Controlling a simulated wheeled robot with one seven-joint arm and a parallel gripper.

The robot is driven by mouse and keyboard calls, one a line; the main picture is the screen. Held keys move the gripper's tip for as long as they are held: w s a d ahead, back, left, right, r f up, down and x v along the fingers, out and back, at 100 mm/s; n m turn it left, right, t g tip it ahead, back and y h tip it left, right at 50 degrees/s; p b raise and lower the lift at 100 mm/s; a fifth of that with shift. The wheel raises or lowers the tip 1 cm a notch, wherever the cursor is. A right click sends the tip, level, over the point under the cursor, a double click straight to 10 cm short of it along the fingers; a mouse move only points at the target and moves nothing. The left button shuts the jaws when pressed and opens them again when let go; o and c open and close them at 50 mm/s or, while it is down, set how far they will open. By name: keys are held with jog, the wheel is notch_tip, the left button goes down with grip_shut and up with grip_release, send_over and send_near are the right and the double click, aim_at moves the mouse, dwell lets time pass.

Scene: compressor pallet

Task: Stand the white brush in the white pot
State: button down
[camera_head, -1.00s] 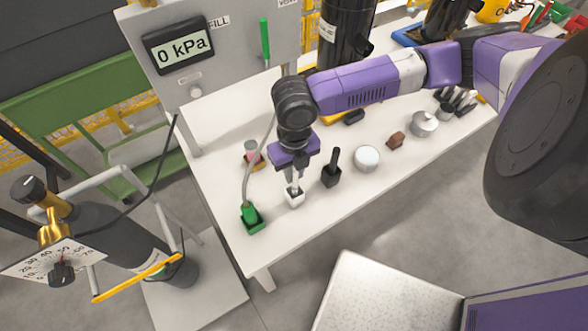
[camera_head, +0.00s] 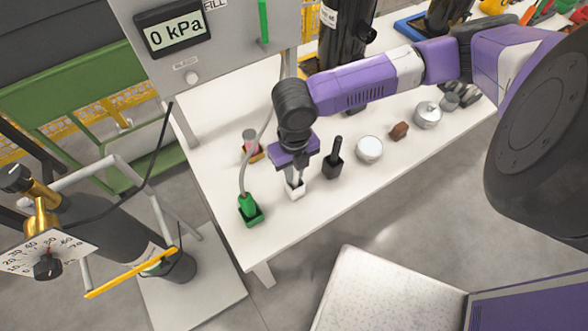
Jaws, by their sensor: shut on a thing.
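The white pot (camera_head: 296,191) stands near the front left of the white table. My gripper (camera_head: 294,178) points down directly above it, with its fingertips at the pot's opening. It is shut on the white brush, which is mostly hidden by the fingers and hard to tell apart from the pot. I cannot tell how deep the brush sits in the pot.
A black brush in a black pot (camera_head: 333,168) stands close to the right.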

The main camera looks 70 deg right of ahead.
jog(key=shift+f+b, duration=0.4)
jog(key=shift+f, duration=0.2)
dwell(0.3)
jog(key=c, duration=1.3)
grip_release()
jog(key=shift+o, duration=0.2)
notch_tip(320, 180, up, 8)
jog(key=shift+f, duration=0.1)
